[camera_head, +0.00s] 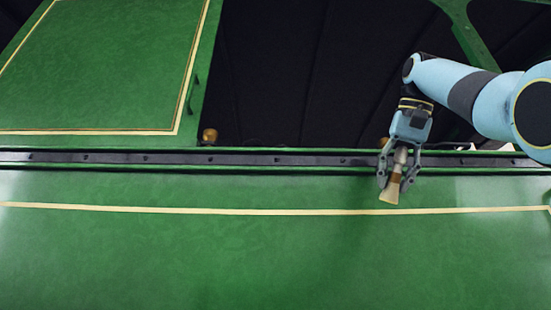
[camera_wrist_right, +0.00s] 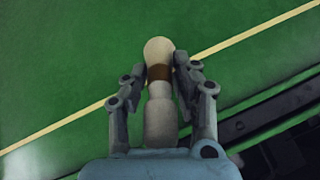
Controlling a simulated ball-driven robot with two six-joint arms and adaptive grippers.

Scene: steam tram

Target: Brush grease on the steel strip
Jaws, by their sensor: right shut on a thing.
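The dark steel strip (camera_head: 215,158) runs across the green tram side in the head view, with several small bolt heads along it. It also shows at the lower right of the right wrist view (camera_wrist_right: 262,120). My right gripper (camera_head: 397,183) is shut on a brush (camera_head: 390,192) with pale bristles and a brown band. In the head view the bristles point down, over the green panel just below the strip. In the right wrist view the brush (camera_wrist_right: 159,72) sits between the fingers of my gripper (camera_wrist_right: 160,78). I see no grease. My left gripper is out of view.
A green door panel (camera_head: 95,70) with cream lining stands above the strip at the left. A dark opening (camera_head: 300,70) is beside it. A small brass-coloured knob (camera_head: 209,135) sits just above the strip. The lower green panel (camera_head: 230,260) is clear.

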